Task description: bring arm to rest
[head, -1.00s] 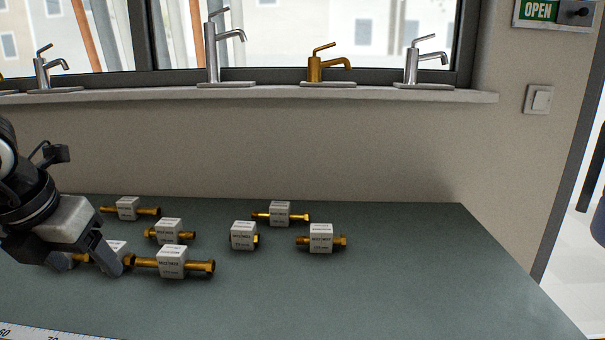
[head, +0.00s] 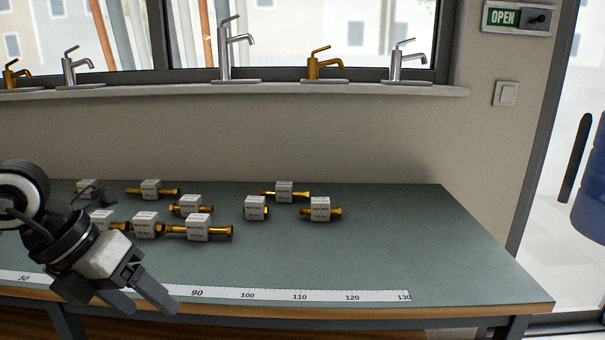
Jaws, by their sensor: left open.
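My left gripper (head: 146,303) is in the head view at the lower left, above the front edge of the bench and its ruler strip. Its fingers are apart, point down to the right, and hold nothing. Its arm comes in from the left edge. The right gripper does not show. Several brass fittings with white labelled blocks, such as a long one (head: 198,227), lie on the green workbench (head: 370,255) behind the gripper. The gripper appears apart from them. My arm partly hides the fittings at the far left.
A measuring strip (head: 275,295) runs along the bench's front edge. The right part of the bench is clear. A blue barrel (head: 592,190) stands beyond the doorway at right.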

